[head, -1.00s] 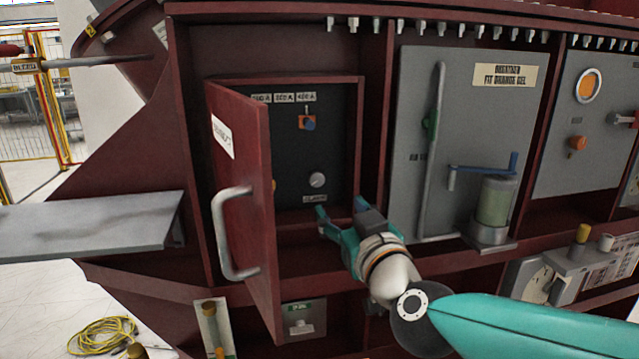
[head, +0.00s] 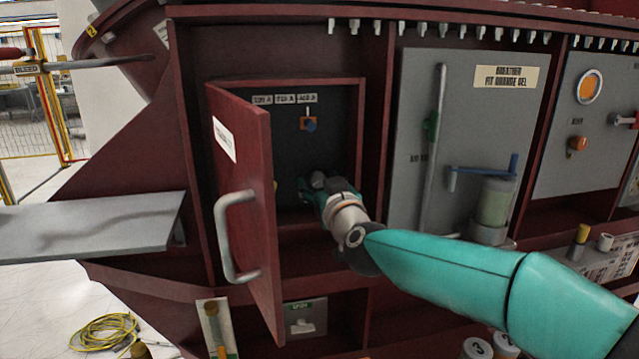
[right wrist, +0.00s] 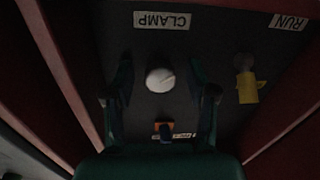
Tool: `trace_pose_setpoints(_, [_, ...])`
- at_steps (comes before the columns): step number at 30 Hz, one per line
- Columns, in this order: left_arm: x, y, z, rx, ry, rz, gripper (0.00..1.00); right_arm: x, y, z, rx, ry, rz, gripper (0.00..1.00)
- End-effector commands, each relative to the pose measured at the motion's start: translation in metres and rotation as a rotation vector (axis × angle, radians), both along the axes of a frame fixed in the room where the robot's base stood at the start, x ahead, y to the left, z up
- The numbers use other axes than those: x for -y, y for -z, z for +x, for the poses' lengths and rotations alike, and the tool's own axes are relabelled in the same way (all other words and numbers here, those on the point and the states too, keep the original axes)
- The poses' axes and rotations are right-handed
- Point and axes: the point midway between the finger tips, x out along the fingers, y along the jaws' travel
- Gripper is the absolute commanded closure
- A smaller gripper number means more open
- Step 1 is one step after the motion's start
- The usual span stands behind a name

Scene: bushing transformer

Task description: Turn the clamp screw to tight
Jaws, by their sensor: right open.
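The clamp screw (right wrist: 160,79) is a pale round head with a faint slot line, on the dark back panel of the open cabinet. Its CLAMP label (right wrist: 162,20) reads upside down in the right wrist view. My right gripper (right wrist: 162,82) is open, with one finger on each side of the screw and visible gaps between. In the head view the right gripper (head: 317,187) is inside the cabinet at the lower part of the panel and hides the label there. My left gripper is not in view.
The red cabinet door (head: 248,200) with its pale handle stands open left of my right arm. An orange-and-blue switch (head: 308,123) sits higher on the panel. A yellow part (right wrist: 248,92) is beside the right finger. Cabinet walls are close on both sides.

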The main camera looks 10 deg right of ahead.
Motion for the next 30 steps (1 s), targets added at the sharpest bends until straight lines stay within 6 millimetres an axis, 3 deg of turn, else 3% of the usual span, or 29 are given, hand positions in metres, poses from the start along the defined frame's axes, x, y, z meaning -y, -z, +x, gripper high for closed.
trace_pose_setpoints(2, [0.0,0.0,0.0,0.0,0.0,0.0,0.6,0.0,0.0,0.0,0.0,0.0,0.0,0.45])
trace_pose_setpoints(12, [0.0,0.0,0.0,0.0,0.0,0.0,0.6,0.0,0.0,0.0,0.0,0.0,0.0,1.0])
trace_pose_setpoints(22, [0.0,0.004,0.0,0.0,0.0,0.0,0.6,0.0,0.001,0.0,0.0,0.0,0.035,1.0])
trace_pose_setpoints(30, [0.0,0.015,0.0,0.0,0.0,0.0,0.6,-0.001,0.003,0.0,0.001,-0.001,0.178,1.0])
